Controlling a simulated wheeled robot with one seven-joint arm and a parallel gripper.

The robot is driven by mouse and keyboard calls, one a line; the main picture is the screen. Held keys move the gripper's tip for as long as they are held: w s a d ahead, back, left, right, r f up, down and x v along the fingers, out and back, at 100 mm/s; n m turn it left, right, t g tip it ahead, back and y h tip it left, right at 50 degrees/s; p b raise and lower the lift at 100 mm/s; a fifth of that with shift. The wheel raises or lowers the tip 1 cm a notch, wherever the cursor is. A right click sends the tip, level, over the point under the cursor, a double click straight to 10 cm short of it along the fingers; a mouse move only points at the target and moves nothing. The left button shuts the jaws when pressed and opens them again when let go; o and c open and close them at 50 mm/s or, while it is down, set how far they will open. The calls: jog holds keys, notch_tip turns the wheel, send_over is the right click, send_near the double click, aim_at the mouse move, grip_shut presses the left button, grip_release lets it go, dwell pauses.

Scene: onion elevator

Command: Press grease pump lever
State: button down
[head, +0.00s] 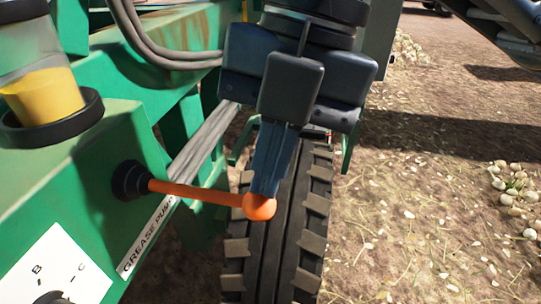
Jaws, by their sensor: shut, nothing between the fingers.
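The grease pump lever (195,192) is an orange rod. It comes out of a black boot (129,181) on the green machine panel and ends in a round orange knob (260,207). A white label (150,236) reading "GREASE PUMP" is just below it. My gripper (264,190) points down from above. Its fingers are shut, and their tips are at the top of the orange knob, seeming to touch it. Exact contact cannot be told from this one view. The far side of the knob is hidden.
A clear container with yellow grease (43,92) stands on the panel at left. A white plate marked B and C (55,268) is below. A large black tyre (285,255) is behind the knob. Open soil with scattered onions (516,190) lies to the right.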

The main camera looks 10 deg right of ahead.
jog(key=shift+f, duration=0.1)
notch_tip(320, 180, down, 9)
jog(key=t+y+b, duration=0.1)
jog(key=y+b, duration=0.4)
jog(key=b, duration=1.3)
jog(key=shift+r+n+t+b, duration=0.2)
jog(key=shift+n+t+b, duration=0.1)
jog(key=shift+t+b, duration=0.1)
jog(key=shift+s+d+f+y, duration=0.1)
jog(key=shift+f+y, duration=0.05)
jog(key=shift+y, duration=0.15)
